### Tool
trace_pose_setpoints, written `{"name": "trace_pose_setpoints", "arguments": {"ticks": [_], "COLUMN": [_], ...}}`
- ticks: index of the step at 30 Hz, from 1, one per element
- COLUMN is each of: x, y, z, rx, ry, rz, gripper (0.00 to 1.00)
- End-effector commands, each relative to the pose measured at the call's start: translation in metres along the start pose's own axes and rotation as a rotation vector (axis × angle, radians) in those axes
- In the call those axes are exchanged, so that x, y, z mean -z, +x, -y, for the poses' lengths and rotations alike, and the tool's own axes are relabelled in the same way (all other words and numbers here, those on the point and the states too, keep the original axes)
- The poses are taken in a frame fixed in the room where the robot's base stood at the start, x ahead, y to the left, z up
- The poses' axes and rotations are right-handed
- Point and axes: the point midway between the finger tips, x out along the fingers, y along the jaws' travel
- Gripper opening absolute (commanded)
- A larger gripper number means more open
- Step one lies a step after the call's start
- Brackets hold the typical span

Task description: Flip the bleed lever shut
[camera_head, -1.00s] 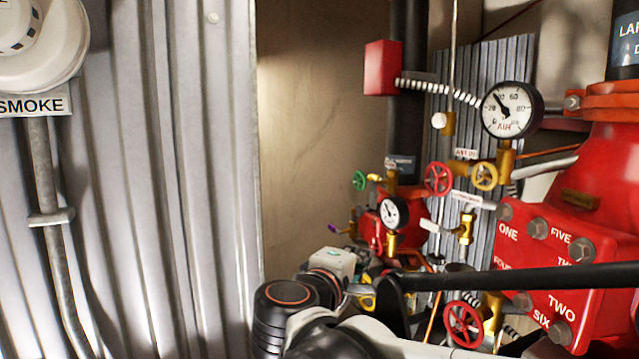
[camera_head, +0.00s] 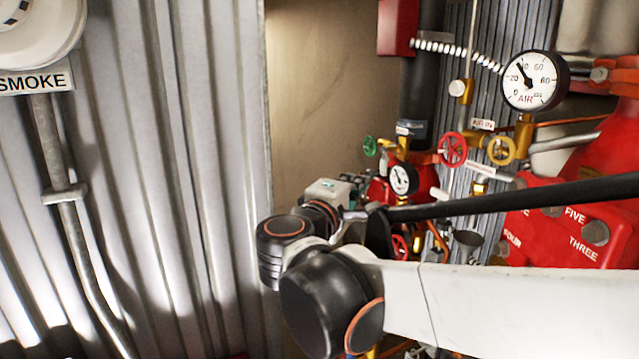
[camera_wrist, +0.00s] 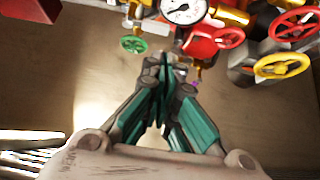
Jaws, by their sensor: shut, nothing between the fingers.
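In the wrist view my gripper (camera_wrist: 168,68) is shut and empty, with its teal-padded fingers close together. A small purple lever end (camera_wrist: 196,84) shows just right of the fingertips, below a brass fitting (camera_wrist: 196,68). I cannot tell whether the fingers touch it. I cannot be sure that this is the bleed lever, and its angle is mostly hidden. In the head view my arm covers that spot, and neither the purple lever nor my fingertips show.
A green handwheel (camera_wrist: 133,44) is left of the fingers; red (camera_wrist: 229,38) and yellow (camera_wrist: 282,66) handwheels are right. A small gauge (camera_head: 403,179) and the air gauge (camera_head: 534,81) stand among pipes. A corrugated metal wall (camera_head: 170,170) rises at left.

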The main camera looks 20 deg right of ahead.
Motion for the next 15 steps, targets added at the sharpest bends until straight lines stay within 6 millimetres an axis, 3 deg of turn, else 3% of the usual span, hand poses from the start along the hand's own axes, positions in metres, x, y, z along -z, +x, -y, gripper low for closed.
{"name": "trace_pose_setpoints", "arguments": {"ticks": [9,15], "x": [-0.001,0.000], "y": [0.054,0.070], "z": [-0.001,-0.001], "rx": [0.000,0.000], "ry": [0.000,0.000], "rz": [0.004,0.002], "gripper": [0.00,0.00]}}
